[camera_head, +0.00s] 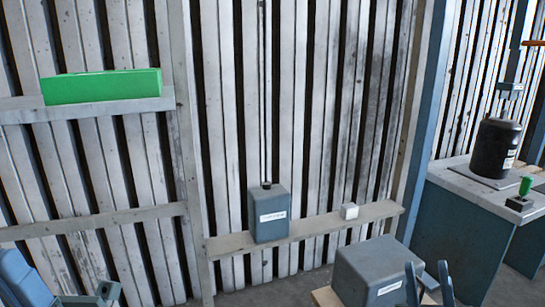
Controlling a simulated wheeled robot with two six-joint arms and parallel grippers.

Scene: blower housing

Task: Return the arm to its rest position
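My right gripper (428,272) shows at the bottom right with its two blue-grey fingers pointing up and standing apart. I see nothing held between them. It appears in front of the right edge of a grey box (375,268) with a white label; I cannot tell whether it touches the box. My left arm comes in at the bottom left corner. Part of my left gripper (100,293) shows there, cut off by the lower edge of the view, and its opening is unclear.
A green box (105,86) lies on an upper left shelf (30,112). A bench (450,185) at right holds a black cylinder (495,147) and a green-topped switch (523,190).

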